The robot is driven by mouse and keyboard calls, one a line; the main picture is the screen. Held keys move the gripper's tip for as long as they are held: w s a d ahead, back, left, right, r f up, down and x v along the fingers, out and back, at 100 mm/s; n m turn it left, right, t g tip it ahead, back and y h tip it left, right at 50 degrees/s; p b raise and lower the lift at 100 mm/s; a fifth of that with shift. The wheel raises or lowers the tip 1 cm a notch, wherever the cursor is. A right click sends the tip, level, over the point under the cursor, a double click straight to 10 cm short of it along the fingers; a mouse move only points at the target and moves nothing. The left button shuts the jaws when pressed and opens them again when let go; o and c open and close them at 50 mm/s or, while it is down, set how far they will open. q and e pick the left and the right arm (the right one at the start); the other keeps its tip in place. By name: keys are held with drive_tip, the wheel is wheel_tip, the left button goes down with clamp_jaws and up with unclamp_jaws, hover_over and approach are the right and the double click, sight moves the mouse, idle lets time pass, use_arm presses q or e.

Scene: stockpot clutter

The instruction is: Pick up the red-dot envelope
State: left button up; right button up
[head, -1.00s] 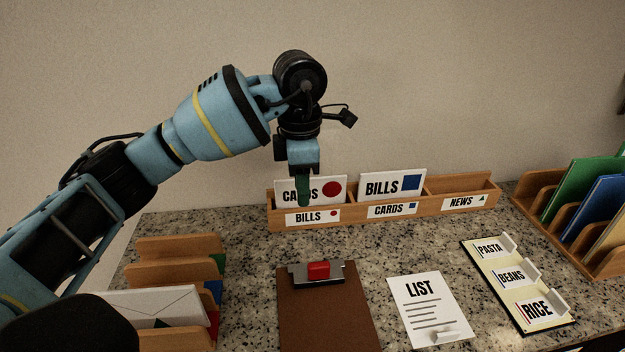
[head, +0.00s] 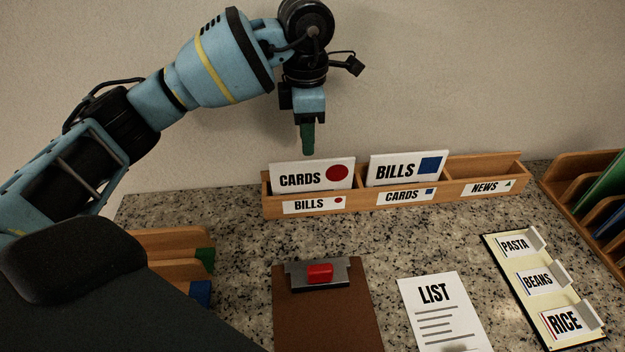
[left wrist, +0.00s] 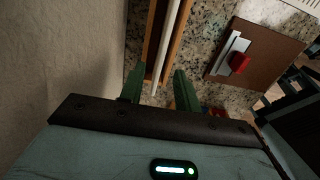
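The red-dot envelope (head: 312,176) is white, reads "CARDS" and has a large red dot. It stands upright in the left slot of the wooden rack (head: 382,208), above a "BILLS" label with a small red dot. My left gripper (head: 308,152) points down just above the envelope's top edge, apart from it in the head view. In the left wrist view my left gripper (left wrist: 159,70) is open, and the envelope's thin edge (left wrist: 172,40) runs between the two green fingers without either visibly touching it. My right gripper is not in view.
A "BILLS" envelope with a blue square (head: 405,168) fills the middle slot; the "NEWS" slot looks empty. A clipboard (head: 325,310), a list sheet (head: 435,300) and a label board (head: 540,290) lie in front. Wooden sorters stand left (head: 170,240) and right (head: 580,165).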

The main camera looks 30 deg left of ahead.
sight(312, 160)
use_arm(q)
drive_tip(key=f, duration=0.3)
drive_tip(key=d+f, duration=0.1)
drive_tip(key=f, duration=0.1)
drive_tip(key=shift+w+f, duration=0.2)
drive_tip(key=shift+f, duration=0.6)
drive_tip(key=shift+c, duration=0.4)
clamp_jaws()
